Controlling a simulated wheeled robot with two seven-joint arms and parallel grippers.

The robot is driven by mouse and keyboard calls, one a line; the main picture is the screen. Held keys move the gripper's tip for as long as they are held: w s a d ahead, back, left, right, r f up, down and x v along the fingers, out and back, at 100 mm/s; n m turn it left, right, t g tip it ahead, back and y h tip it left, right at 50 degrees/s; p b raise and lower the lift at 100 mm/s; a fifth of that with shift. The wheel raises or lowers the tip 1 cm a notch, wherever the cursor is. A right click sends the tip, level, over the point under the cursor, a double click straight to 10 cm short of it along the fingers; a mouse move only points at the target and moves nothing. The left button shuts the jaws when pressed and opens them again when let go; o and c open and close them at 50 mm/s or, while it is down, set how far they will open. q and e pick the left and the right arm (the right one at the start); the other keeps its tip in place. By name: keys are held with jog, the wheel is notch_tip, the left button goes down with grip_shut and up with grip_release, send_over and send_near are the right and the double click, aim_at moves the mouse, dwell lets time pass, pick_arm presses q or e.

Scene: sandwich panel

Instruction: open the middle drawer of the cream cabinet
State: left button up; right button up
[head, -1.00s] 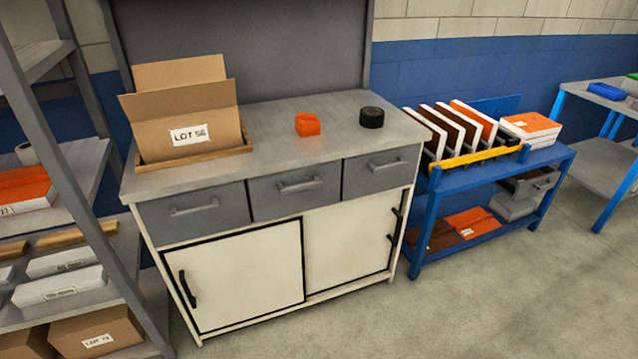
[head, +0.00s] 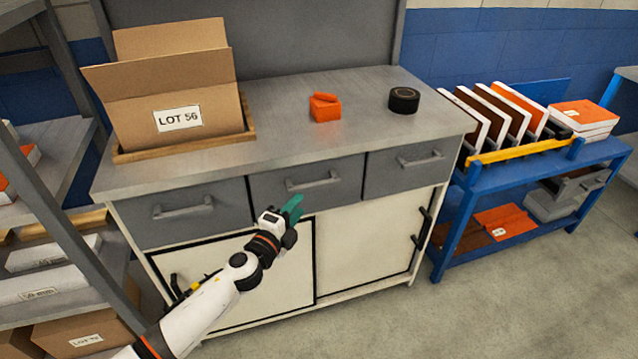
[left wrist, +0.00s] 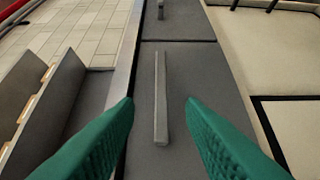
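The cream cabinet (head: 360,240) has a row of three grey drawers under its grey top, all shut. The middle drawer (head: 352,190) has a grey bar handle (head: 313,181). My left gripper (head: 293,206), with green fingers, is in front of the lower part of the middle drawer, below its handle. In the left wrist view the green fingers (left wrist: 160,112) are spread apart, with a bar handle (left wrist: 161,85) seen between and beyond them. Nothing is held, and contact with the handle is not seen. My right gripper is not in view.
On the cabinet top stand an open LOT 56 carton (head: 178,105) in a wooden tray, an orange block (head: 325,108) and a black disc (head: 403,100). A grey shelf rack (head: 55,215) stands left, a blue cart (head: 520,188) right. The floor in front is clear.

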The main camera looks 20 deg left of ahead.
aim_at(312, 188)
pick_arm(q)
jog(key=w, duration=0.3)
jog(key=w+d, duration=0.1)
jog(key=w, duration=0.2)
jog(key=w+d, duration=0.1)
jog(key=w, duration=0.2)
jog(key=shift+w+b, duration=0.35)
jog(key=shift+b, duration=0.05)
jog(key=shift+a, duration=0.1)
jog(key=shift+c, duration=0.2)
grip_shut()
